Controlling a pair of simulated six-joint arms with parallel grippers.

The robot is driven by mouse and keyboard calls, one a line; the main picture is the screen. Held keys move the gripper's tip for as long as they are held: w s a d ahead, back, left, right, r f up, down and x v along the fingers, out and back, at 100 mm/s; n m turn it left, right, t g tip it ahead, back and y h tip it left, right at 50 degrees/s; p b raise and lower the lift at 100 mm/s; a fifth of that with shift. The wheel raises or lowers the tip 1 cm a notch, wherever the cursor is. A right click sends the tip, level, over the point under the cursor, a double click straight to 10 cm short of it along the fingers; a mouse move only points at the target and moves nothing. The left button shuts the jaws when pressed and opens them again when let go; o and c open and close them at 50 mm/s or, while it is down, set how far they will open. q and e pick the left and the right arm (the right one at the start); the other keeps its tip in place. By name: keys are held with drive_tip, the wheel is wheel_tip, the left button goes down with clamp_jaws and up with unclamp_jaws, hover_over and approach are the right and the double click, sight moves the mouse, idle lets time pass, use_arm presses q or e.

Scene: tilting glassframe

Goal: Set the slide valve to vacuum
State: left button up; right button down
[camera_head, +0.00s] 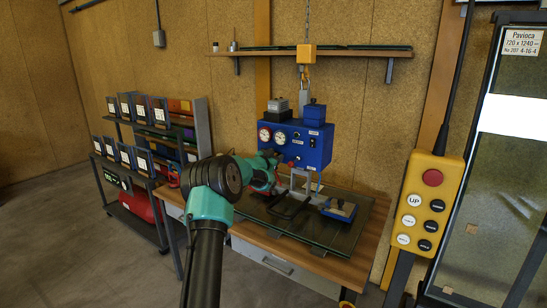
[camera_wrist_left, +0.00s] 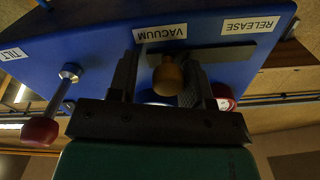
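The slide valve shows in the left wrist view as a dark bar (camera_wrist_left: 228,54) on a blue panel, with a round brown knob (camera_wrist_left: 167,78). The knob is on the VACUUM label (camera_wrist_left: 160,32) side of the bar. The RELEASE label (camera_wrist_left: 252,25) is to its right. My left gripper (camera_wrist_left: 163,72) is open, its two dark fingers on either side of the knob. A gap shows left of the knob; the right finger looks close, and contact is unclear. In the head view my left gripper (camera_head: 283,178) is at the blue box (camera_head: 318,150). My right gripper is not in view.
A red-knobbed lever (camera_wrist_left: 40,130) stands by the TILT label (camera_wrist_left: 14,53), left of my fingers. Gauges (camera_head: 280,138) are on the box front. A workbench (camera_head: 345,262) lies below, a yellow pendant (camera_head: 428,203) hangs at right, and a rack (camera_head: 150,160) stands left.

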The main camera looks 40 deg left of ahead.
use_arm(q)
drive_tip(key=shift+o, duration=0.7)
drive_tip(key=shift+s+a, duration=0.1)
drive_tip(key=shift+s, duration=0.1)
drive_tip(key=shift+s+r, duration=0.1)
drive_tip(key=shift+s, duration=0.15)
drive_tip(key=v, duration=1.6)
drive_tip(key=shift+s+d, duration=0.2)
drive_tip(key=shift+s, duration=0.1)
